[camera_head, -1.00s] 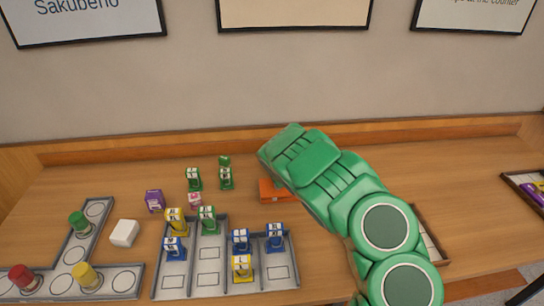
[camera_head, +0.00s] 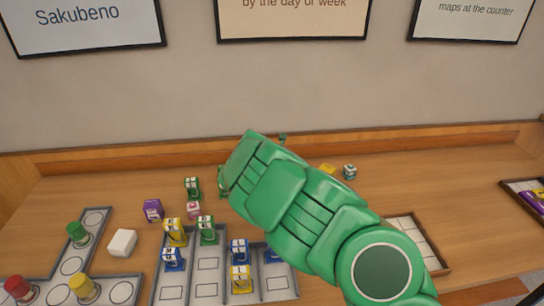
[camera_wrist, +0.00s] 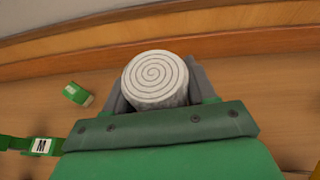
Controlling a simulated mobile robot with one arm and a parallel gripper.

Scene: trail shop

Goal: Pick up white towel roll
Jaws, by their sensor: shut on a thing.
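The white towel roll shows in the wrist view (camera_wrist: 157,78) as a pale grey-white cylinder with a spiral on its end face. My gripper (camera_wrist: 160,92) is shut on it, with one grey finger on each side of the roll. I cannot tell whether the roll touches the table or is clear of it. In the head view my green arm hides the fingers and the roll.
A grey sorting tray (camera_head: 206,290) with several blue, yellow and green figures stands at the front. A white block (camera_head: 122,243) and a ringed grey board (camera_head: 125,290) are left of it. A green item (camera_wrist: 77,94) lies near my gripper. Open table lies at right.

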